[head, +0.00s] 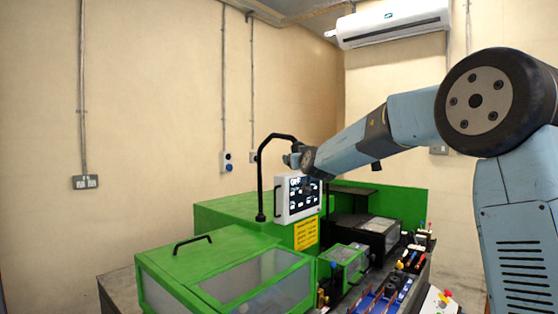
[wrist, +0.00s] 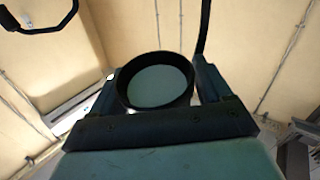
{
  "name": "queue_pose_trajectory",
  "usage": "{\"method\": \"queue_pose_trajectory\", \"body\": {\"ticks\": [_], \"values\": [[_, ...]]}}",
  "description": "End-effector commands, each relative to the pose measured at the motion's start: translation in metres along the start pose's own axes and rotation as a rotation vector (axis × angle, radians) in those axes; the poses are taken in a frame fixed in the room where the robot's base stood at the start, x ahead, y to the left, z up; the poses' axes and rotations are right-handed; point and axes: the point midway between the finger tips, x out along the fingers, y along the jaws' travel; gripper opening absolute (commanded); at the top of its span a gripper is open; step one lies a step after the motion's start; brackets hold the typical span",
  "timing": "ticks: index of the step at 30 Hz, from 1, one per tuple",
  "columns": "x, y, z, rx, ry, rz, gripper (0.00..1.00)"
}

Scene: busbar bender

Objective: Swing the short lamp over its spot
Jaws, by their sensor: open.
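A black lamp post (head: 261,185) rises from the green machine and bends over to the right at its top. Its end meets my gripper (head: 295,158), which covers much of the lamp's head in the head view. In the wrist view a round head with a black rim and grey-green face (wrist: 158,87) shows between the two fingers of my gripper (wrist: 162,95). A thin black stem (wrist: 203,30) runs up beside it. My gripper is open around the head; I cannot tell whether a finger touches it.
A control screen (head: 299,197) stands just below my gripper. A green lid with a black handle (head: 193,241) lies front left. Tools and a blue tray (head: 377,301) crowd the right side. A curved black bar (wrist: 40,25) shows in the wrist view. The air above the machine's left is clear.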

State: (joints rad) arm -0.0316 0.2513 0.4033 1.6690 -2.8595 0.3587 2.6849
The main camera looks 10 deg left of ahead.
Motion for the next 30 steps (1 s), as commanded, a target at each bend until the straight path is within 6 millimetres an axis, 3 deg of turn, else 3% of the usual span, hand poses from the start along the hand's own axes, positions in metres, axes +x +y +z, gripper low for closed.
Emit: {"method": "queue_pose_trajectory", "body": {"ticks": [8, 30], "values": [[-0.005, -0.001, -0.001, 0.000, 0.001, -0.001, 0.78], [-0.058, 0.003, 0.000, 0.001, 0.000, 0.003, 0.78]]}}
